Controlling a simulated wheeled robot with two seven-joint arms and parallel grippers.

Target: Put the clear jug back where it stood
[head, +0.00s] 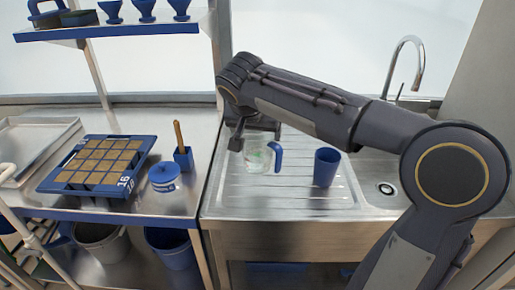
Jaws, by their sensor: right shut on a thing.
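The clear jug (257,157) has a blue handle and is upright at the ribbed drainboard of the sink unit. My right gripper (250,136) is at the jug's top and shut on it. The arm's wrist hides part of the jug's rim and the exact grip. I cannot tell whether the jug's base touches the drainboard. My left gripper is not in view.
A blue cup (326,167) stands right of the jug on the drainboard (290,200). A sink drain (386,189) and tall tap (411,55) are farther right.

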